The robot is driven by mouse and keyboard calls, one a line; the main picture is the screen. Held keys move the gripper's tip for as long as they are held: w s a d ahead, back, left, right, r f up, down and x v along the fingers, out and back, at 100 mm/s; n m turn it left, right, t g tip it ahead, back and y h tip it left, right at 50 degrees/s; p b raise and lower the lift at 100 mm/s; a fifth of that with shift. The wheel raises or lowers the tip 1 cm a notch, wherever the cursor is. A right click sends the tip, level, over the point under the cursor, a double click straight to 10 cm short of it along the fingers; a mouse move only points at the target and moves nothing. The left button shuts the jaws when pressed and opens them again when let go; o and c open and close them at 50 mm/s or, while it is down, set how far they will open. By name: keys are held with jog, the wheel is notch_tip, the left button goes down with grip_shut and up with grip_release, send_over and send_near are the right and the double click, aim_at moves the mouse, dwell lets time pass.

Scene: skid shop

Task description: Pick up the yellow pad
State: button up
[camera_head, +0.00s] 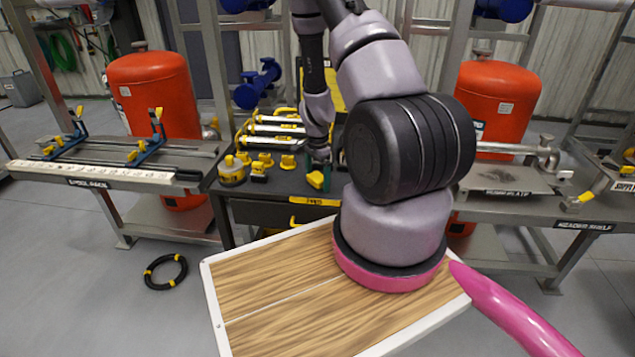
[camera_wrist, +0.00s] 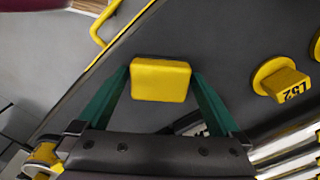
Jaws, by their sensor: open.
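The yellow pad (camera_wrist: 160,80) is a rounded rectangular block on the dark bench top. In the wrist view it lies between the tips of the two green fingers of my gripper (camera_wrist: 161,74), which are apart. I cannot tell whether either finger touches it. In the head view a yellow block (camera_head: 315,180) shows at the bench's front, right by my gripper (camera_head: 320,168), which points down. My arm hides part of the bench to the right.
A yellow knob-like piece marked L52 (camera_wrist: 286,82) stands right of the pad. The bench's yellow drawer handle (camera_head: 305,222) is at the front. Red tanks (camera_head: 155,92) stand behind.

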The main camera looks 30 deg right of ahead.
aim_at(318, 177)
jog(key=c, duration=1.3)
notch_tip(318, 177, up, 10)
jog(key=shift+r, duration=0.1)
